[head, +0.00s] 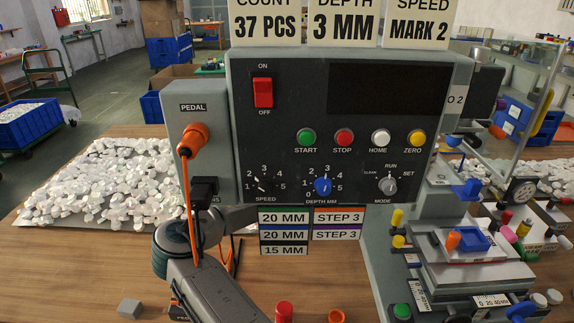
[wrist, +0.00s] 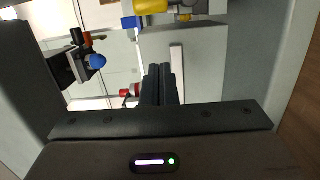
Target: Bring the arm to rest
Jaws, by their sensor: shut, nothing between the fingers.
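My gripper (wrist: 159,84) shows in the wrist view with its two dark fingers together and nothing between them. The fingertips point toward a plain grey block (wrist: 196,60) of the machine; I cannot tell the gap between them. In the head view my arm rises from the bottom edge, bends at lower left and passes behind the control box (head: 459,72). My gripper is hidden there.
The pad printer's slide stages (head: 470,262) stand at right, close to the box. An orange plug (head: 193,138) with a hanging cable is on the pedal panel, beside my arm. White parts (head: 100,180) cover the table's left. A grey block (head: 129,308) lies in front.

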